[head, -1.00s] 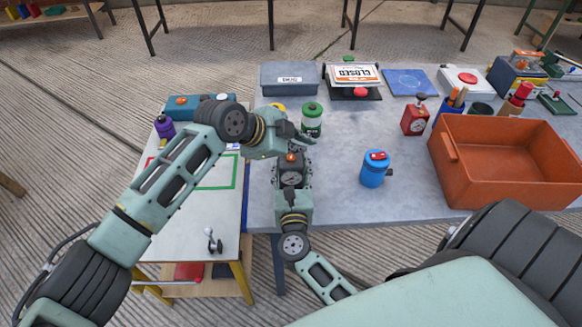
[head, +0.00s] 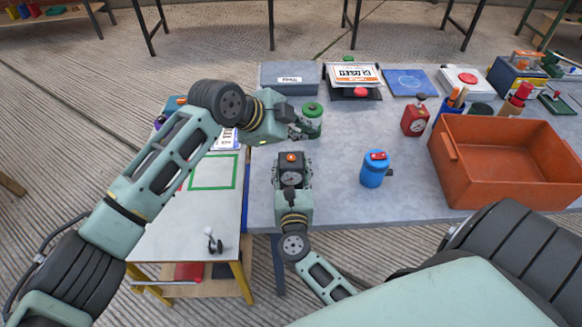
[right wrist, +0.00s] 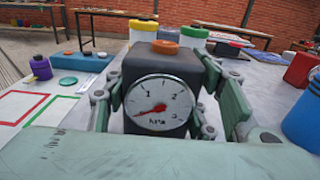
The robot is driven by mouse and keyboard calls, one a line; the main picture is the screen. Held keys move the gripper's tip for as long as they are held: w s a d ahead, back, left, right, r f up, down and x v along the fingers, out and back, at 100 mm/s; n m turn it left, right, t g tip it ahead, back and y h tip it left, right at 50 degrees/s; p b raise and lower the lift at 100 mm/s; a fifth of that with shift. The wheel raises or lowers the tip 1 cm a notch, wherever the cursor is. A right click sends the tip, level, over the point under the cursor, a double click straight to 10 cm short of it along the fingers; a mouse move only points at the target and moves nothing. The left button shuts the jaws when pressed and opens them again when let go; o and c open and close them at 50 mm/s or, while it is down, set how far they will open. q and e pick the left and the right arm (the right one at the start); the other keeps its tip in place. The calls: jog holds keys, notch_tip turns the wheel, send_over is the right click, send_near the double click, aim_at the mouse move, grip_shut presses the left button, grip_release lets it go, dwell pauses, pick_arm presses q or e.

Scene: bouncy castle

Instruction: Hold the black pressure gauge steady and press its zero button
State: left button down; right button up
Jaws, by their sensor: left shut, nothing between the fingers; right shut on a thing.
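The black pressure gauge (head: 291,172) stands on the grey table near its front left edge, with an orange button (head: 291,157) on top. In the right wrist view the gauge (right wrist: 163,68) shows a round white kPa dial with a red needle, and its orange button (right wrist: 165,47) is clear of any finger. My right gripper (head: 292,184) is shut on the gauge, its fingers along both sides of the body. My left gripper (head: 305,130) is shut and empty, above and behind the gauge, close to the green-and-white container (head: 312,120); I cannot tell if they touch.
A large orange crate (head: 500,190) fills the right side. A grey box (head: 289,77) is at the back. The table between gauge and blue canister is bare.

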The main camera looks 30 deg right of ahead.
jog(key=o, duration=1.6)
